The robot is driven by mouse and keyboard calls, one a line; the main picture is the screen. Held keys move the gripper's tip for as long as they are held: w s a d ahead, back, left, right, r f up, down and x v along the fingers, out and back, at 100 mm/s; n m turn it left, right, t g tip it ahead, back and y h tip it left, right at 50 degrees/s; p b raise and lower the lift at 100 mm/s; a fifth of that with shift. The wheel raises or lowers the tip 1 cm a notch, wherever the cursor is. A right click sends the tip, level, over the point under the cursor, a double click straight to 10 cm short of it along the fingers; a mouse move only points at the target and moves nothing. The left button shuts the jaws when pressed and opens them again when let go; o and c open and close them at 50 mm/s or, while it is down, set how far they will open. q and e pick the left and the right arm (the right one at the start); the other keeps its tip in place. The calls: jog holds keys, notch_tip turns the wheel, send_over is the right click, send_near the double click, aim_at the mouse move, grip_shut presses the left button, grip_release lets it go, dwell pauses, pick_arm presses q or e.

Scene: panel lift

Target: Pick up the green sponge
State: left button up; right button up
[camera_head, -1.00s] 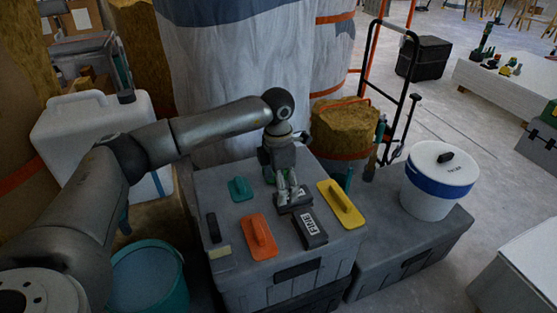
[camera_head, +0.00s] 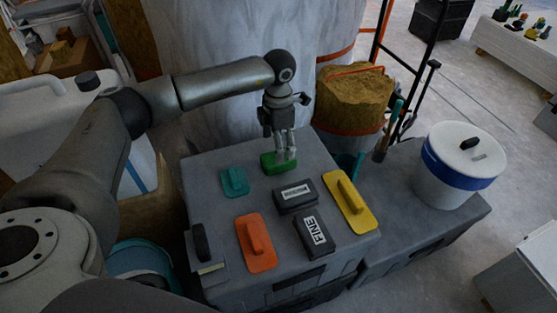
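The green sponge (camera_head: 269,164) lies near the back edge of the grey box top. My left gripper (camera_head: 286,158) points down at the sponge's right part, and its fingers cover some of it. The two fingers look slightly apart, with nothing visibly lifted. I cannot tell whether they touch the sponge. My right gripper is not in view.
On the grey box (camera_head: 205,168) lie a teal float (camera_head: 234,182), an orange float (camera_head: 256,243), a yellow float (camera_head: 349,200), two dark blocks (camera_head: 295,197) (camera_head: 314,236) and a black-handled brush (camera_head: 202,243). A white bucket (camera_head: 440,185) stands right.

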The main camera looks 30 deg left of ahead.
aim_at(267, 160)
pick_arm(q)
notch_tip(267, 160, down, 5)
jog(key=shift+f+b, duration=0.1)
jog(key=shift+b, duration=0.3)
jog(key=shift+f, duration=0.5)
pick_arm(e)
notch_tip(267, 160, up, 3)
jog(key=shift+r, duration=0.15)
pick_arm(q)
jog(key=c, duration=0.9)
